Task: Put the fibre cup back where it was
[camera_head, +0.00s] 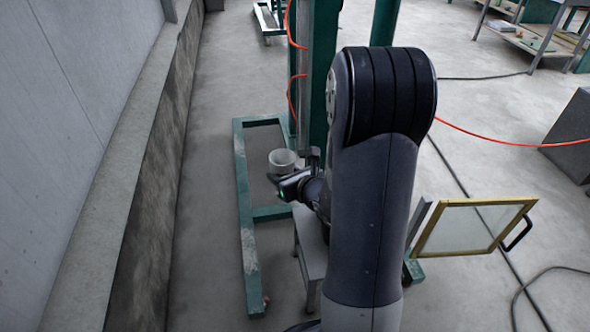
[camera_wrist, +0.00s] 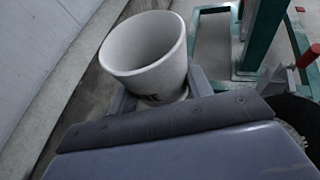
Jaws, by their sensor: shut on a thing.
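The fibre cup (camera_head: 282,161) is a pale grey, round, open-topped cup. My gripper (camera_head: 290,180) is shut on it and holds it upright or nearly so, left of the green post, above the green base frame. In the wrist view the cup (camera_wrist: 146,55) stands just beyond the gripper (camera_wrist: 158,103), its mouth open and its inside looking empty. The lower part of the cup and most of the fingers are hidden behind the gripper body.
A grey stool or small table (camera_head: 312,262) stands below my arm, partly hidden. The green base frame (camera_head: 245,215) lies on the floor near the left wall (camera_head: 75,110). A yellow-framed panel (camera_head: 473,227) is at the right. An orange hose (camera_head: 500,141) runs past.

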